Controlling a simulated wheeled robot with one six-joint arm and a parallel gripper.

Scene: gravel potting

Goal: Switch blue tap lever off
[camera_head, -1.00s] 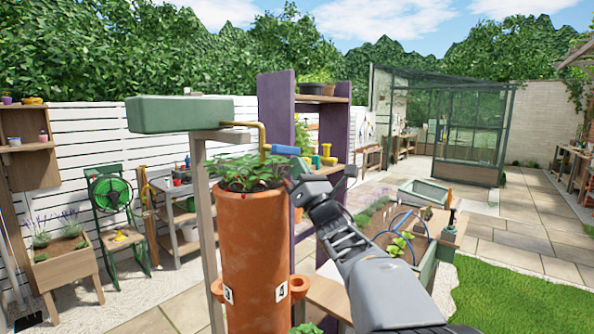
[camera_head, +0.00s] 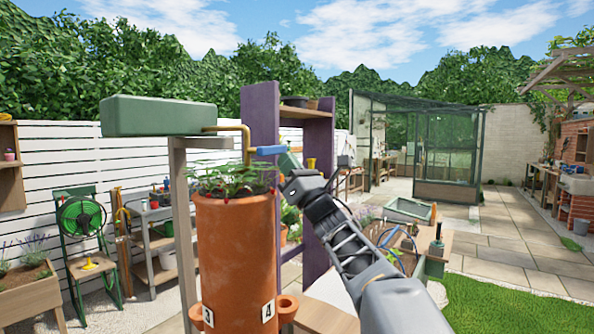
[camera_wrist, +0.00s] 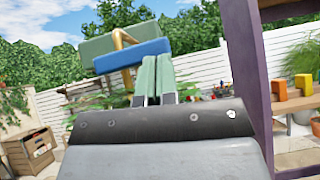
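The blue tap lever (camera_head: 268,150) sticks out to the right from a bent brass pipe (camera_head: 247,140), above a planted terracotta tower (camera_head: 235,240). The pipe comes from a green tank (camera_head: 158,117) on a post. My gripper (camera_head: 284,160) is at the lever's right end, very close to it. In the wrist view, the blue lever (camera_wrist: 132,55) lies across just beyond the green fingertips (camera_wrist: 156,62). The fingers are side by side with almost no gap and nothing between them. I cannot tell whether they touch the lever.
A purple shelf unit (camera_head: 262,130) stands right behind the tower; its upright also shows in the wrist view (camera_wrist: 245,60). Leafy plants (camera_head: 235,178) fill the tower's top below the lever. Planter boxes and paving lie to the right.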

